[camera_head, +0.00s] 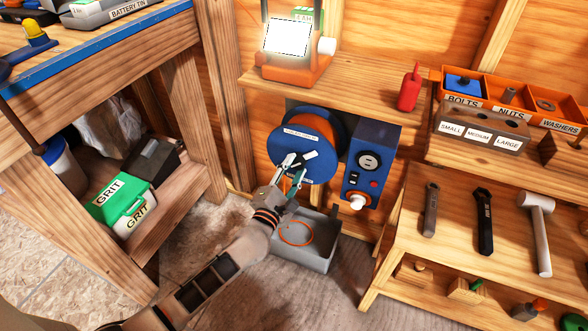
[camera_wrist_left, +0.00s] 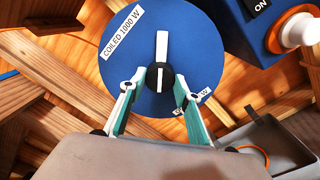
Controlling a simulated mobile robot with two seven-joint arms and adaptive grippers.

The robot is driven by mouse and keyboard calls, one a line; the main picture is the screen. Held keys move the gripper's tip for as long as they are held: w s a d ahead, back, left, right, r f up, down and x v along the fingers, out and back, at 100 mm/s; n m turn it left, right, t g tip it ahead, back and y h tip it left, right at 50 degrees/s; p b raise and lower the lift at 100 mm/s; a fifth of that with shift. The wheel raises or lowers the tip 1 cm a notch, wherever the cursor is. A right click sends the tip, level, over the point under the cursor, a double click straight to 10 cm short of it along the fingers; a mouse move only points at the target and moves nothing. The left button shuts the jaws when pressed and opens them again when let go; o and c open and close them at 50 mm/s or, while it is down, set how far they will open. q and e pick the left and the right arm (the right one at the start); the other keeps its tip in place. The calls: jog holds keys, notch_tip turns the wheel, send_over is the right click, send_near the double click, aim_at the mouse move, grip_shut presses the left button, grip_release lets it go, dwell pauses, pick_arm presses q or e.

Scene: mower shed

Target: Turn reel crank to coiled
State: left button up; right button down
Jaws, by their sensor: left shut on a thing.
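The cable reel has a blue round face (camera_head: 290,150) with orange behind it, mounted below the wall shelf. My left gripper (camera_head: 295,172) is at the reel's front, its fingers closed on either side of the crank's black hub. In the left wrist view the crank (camera_wrist_left: 162,48) is a white bar on that hub, pointing nearly straight up the picture. The label "COILED 1000 W" (camera_wrist_left: 122,32) lies up and left of the bar's tip. A second label (camera_wrist_left: 192,102) at lower right is partly hidden by a finger. My right gripper is out of view.
A blue switch box (camera_head: 370,160) with a white knob stands close right of the reel. A grey bin (camera_head: 312,262) with an orange ring in it sits below. An orange lamp (camera_head: 290,68) and red bottle (camera_head: 410,88) stand on the shelf above. Workbenches flank both sides.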

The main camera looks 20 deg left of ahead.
pick_arm(q)
jog(key=shift+d+f+n, duration=0.1)
jog(key=shift+f+n, duration=0.05)
jog(key=shift+n, duration=0.85)
jog(key=n, duration=0.3)
jog(key=shift+n+b, duration=0.3)
jog(key=shift+b, duration=0.05)
jog(key=shift+n, duration=1.4)
jog(key=shift+n+b, duration=0.3)
jog(key=shift+n, duration=0.3)
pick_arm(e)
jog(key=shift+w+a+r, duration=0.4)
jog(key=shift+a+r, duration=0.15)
pick_arm(q)
jog(key=o, duration=1.1)
jog(key=shift+r, duration=0.2)
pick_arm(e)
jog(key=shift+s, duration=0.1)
